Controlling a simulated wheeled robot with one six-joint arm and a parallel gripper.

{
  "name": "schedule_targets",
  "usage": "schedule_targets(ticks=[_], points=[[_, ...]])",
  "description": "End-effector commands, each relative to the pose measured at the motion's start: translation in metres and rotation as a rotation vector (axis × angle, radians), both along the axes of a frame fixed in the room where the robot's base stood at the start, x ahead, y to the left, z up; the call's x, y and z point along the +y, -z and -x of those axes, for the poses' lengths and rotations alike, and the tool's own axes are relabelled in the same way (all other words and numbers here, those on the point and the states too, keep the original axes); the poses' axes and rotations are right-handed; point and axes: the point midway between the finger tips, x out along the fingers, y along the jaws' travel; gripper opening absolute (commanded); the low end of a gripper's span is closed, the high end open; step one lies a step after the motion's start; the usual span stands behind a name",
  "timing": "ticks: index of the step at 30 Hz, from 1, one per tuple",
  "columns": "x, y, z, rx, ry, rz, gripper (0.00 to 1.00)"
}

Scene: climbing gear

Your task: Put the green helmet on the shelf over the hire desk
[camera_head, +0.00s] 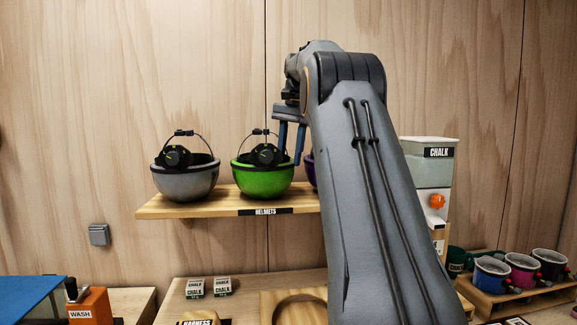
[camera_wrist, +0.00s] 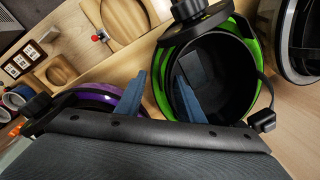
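The green helmet (camera_head: 262,183) sits open side up on a wooden shelf (camera_head: 170,209) labelled HELMETS, between a grey helmet (camera_head: 185,184) and a purple one (camera_head: 309,171). It carries a black headlamp and a strap arching above. My gripper (camera_head: 290,158) points down at its right side with two blue fingers apart. In the wrist view the green helmet (camera_wrist: 254,45) shows its dark hollow. There, one finger of my gripper (camera_wrist: 160,77) overlaps the hollow and the other is outside, toward the purple helmet (camera_wrist: 98,88); the rim appears between them. Contact cannot be told.
My arm hides the shelf's right part. A chalk dispenser (camera_head: 428,163) stands right of it, with several mugs (camera_head: 522,270) on a wooden rack. Below are chalk blocks (camera_head: 195,288), an orange WASH bottle (camera_head: 90,307) and a counter with a round recess (camera_head: 300,308). The wall above the shelf is bare.

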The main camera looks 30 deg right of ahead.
Motion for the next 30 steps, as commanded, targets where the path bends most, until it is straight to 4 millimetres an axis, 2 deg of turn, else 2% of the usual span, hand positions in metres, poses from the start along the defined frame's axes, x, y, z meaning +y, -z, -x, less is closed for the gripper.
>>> schedule_targets(ticks=[6, 11, 30], points=[[-0.002, -0.028, 0.002, -0.001, 0.001, 0.000, 0.35], [-0.003, -0.040, 0.004, -0.001, 0.001, 0.000, 0.35], [-0.003, -0.044, 0.005, 0.000, 0.000, 0.000, 0.35]])
